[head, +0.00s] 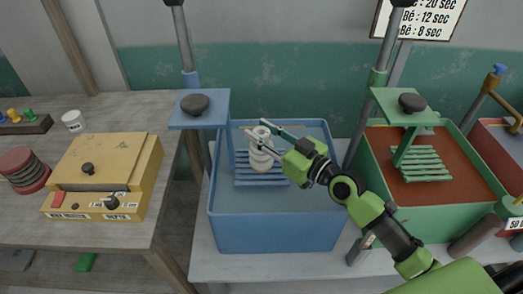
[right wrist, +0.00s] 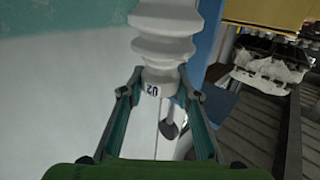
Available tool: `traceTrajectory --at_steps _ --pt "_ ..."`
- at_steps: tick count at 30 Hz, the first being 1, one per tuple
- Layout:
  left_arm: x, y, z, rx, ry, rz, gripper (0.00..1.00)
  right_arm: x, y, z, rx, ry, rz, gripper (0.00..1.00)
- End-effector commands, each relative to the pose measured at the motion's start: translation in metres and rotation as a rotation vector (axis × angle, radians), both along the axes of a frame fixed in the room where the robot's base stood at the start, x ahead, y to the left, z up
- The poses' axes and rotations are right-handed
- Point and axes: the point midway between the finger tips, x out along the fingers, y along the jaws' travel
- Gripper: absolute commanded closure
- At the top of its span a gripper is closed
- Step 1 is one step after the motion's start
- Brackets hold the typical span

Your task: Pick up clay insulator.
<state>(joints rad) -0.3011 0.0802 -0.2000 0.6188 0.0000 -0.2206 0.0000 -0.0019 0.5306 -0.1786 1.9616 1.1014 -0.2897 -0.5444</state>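The clay insulator (head: 258,160) is a pale, ribbed, stacked-disc piece over the blue slatted rack in the blue bin. My right gripper (head: 254,133) reaches in from the right with a finger on either side of its narrow top. In the right wrist view the insulator (right wrist: 163,35) is white, its narrow neck marked "02". The neck sits between the fingertips of my right gripper (right wrist: 161,82), with no clear gap on either side. I cannot tell whether its base touches the rack. My left gripper is not in view.
The blue bin (head: 278,232) has a blue post and shelf with a dark knob (head: 195,104) at its left. A green bin (head: 440,221) stands right, behind my arm. A yellow box (head: 112,155) is on the left table. Bin walls surround the insulator.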

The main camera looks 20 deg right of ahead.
Motion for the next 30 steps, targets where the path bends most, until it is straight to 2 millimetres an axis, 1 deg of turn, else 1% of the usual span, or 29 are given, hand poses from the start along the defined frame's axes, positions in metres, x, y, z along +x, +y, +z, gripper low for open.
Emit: traceTrajectory --at_steps 1,2,13,17,20,23,26,30 --pt "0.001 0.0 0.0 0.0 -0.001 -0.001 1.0 0.0 0.0 0.0 0.0 0.0 0.0 0.96" --pt "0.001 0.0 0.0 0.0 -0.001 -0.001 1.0 0.0 0.0 0.0 0.0 0.0 0.0 1.0" --pt "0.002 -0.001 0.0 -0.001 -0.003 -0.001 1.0 0.0 -0.001 0.004 0.002 -0.006 -0.001 1.0" --pt "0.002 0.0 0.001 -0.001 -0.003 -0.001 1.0 0.0 0.0 0.011 0.003 -0.008 -0.001 1.0" --pt "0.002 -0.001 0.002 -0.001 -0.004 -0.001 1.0 0.0 0.0 0.021 0.004 -0.009 -0.002 1.0" --pt "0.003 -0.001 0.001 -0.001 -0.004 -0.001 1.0 0.0 0.0 0.036 0.003 -0.012 -0.001 1.0" --pt "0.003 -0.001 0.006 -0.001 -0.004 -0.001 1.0 -0.015 0.004 0.053 0.004 -0.01 0.001 1.0" --pt "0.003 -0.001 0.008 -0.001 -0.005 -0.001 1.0 -0.041 0.01 0.084 0.004 -0.011 0.002 1.0"
